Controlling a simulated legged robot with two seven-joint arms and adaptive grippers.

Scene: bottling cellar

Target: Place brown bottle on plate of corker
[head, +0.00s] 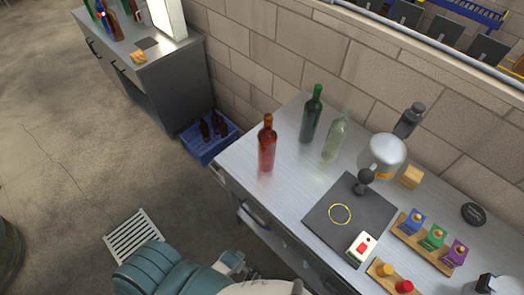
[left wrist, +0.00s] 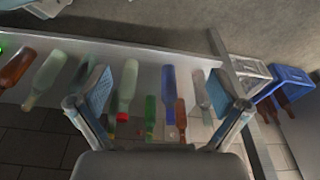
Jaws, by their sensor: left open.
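A reddish-brown bottle (head: 267,148) stands upright on the light metal counter, near its left end. The corker's dark square plate (head: 318,221) lies to its right, with a yellow ring (head: 340,214) marked on it and no bottle on it. The corker's rounded grey head (head: 383,154) and a dark knob (head: 365,178) are at the plate's far edge. My left gripper (left wrist: 160,88) is open in the left wrist view, its two blue-padded fingers apart with nothing held. Several bottles show beyond it, including a brown bottle (left wrist: 15,68) at the far left. My right gripper is not in view.
A dark green bottle (head: 312,118) and a pale clear bottle (head: 335,140) stand behind the brown one. A red-button box (head: 361,247) sits at the plate's near corner. A blue crate (head: 207,153) with brown bottles is on the floor. A brick wall bounds the counter.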

